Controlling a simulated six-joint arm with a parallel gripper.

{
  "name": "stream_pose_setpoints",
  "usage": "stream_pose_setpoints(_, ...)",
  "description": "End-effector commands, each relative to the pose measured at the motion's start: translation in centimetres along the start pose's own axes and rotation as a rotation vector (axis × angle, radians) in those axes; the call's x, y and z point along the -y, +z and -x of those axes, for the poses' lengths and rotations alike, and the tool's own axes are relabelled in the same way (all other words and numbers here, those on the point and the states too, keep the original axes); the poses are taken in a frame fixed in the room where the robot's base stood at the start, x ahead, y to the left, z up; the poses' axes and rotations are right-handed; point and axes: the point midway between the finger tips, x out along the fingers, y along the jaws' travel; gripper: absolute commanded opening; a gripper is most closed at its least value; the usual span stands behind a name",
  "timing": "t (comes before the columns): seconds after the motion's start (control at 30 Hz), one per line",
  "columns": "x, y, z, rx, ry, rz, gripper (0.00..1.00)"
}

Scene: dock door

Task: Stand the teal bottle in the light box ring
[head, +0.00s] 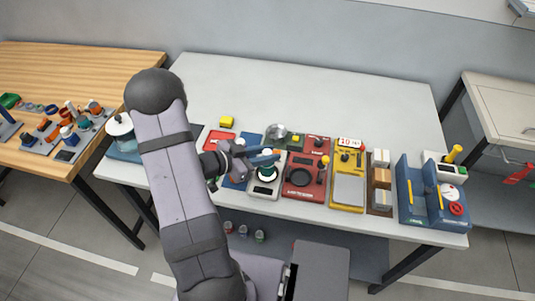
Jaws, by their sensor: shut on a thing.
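My gripper (266,157) reaches in from the left over the row of devices, its fingers shut on the teal bottle (268,171). The bottle is small in this view and partly covered by the fingers. It shows just below them and looks roughly upright. The light box (263,191), a pale unit with a dark round patch on its front part, stands directly under the bottle. Its ring is mostly hidden by the bottle and gripper. I cannot tell whether the bottle is inside the ring, touching it or just above it.
A red unit with a dark dial (299,177) stands right of the light box. Beyond it are a yellow scale (348,190) and a blue stand (430,206). A yellow block (227,122) lies behind. The back of the white table (310,90) is clear.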

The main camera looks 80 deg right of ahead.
Motion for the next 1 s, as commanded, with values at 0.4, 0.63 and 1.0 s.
stream_pose_setpoints(0.4, 0.0, 0.6, -0.3, -0.001, -0.001, -0.001, 0.0)
stream_pose_setpoints(0.63, 0.0, 1.2, -0.5, -0.001, -0.001, -0.001, 0.0)
stream_pose_setpoints(1.0, 0.0, 1.2, -0.5, 0.0, -0.001, -0.001, 0.41)
